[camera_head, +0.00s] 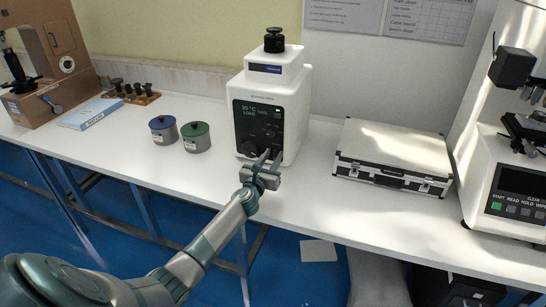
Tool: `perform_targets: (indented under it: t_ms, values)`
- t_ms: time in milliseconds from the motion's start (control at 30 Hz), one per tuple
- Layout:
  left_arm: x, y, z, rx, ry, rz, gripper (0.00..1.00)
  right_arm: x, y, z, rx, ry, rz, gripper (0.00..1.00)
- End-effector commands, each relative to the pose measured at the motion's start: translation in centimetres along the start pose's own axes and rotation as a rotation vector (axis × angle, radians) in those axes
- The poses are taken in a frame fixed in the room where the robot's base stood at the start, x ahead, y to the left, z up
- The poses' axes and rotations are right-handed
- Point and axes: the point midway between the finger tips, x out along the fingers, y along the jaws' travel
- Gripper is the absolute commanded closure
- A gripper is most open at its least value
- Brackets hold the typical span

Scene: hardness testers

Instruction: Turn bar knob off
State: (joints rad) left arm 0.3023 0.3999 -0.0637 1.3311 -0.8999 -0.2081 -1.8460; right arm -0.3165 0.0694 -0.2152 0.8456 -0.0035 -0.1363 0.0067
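A white tester (310,90) stands on the bench, with a dark front panel (240,108) whose lit screen shows "35 °C" and "LOAD". Dark round controls (249,147) show low on the panel. The bar knob cannot be made out clearly, as my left gripper covers part of the lower panel. My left gripper (272,155) is in front of the panel's lower right part, its two fingers pointing at the tester with a gap between them. Whether the fingertips touch the panel or a knob cannot be told. My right gripper is not in view.
A blue-lidded jar (163,131) and a green-lidded jar (196,138) stand left of the tester. A silver case (393,155) lies to its right. Another instrument (510,185) stands far right, and a brown machine (55,60) far left. The bench front (215,185) is bare.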

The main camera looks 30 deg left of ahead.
Motion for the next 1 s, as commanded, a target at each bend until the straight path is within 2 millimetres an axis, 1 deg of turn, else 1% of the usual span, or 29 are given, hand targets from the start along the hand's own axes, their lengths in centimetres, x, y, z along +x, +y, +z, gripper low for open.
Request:
perform_targets:
  t_ms: [133, 400, 433, 467, 500, 533, 567, 767, 1000]
  values:
    - [0.5, 0.0, 0.0, 0.0, 0.0, 0.0, 0.7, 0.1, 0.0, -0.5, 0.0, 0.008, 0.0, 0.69]
    - [0.6, 0.0, 0.0, 0.001, 0.001, 0.0, 0.7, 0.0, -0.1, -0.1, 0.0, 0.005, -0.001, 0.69]
    - [0.6, 0.0, 0.0, 0.001, 0.001, 0.0, 0.75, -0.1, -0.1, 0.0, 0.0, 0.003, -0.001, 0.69]
    - [0.6, 0.0, 0.0, 0.0, 0.001, 0.0, 0.82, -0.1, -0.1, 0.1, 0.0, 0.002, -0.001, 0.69]
    - [0.6, 0.0, 0.0, 0.0, 0.001, 0.0, 0.92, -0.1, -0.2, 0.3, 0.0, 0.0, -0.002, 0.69]
    - [0.6, 0.0, 0.0, 0.0, 0.001, 0.0, 0.99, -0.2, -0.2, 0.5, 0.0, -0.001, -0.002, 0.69]
    - [0.6, 0.0, 0.0, 0.0, 0.001, 0.0, 1.0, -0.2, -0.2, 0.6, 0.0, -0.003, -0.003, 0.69]
    - [0.6, 0.0, 0.0, -0.002, 0.001, 0.0, 1.0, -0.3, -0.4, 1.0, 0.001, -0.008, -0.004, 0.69]
    - [0.6, 0.0, -0.1, -0.043, 0.001, -0.001, 1.0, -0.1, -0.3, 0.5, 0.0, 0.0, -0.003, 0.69]
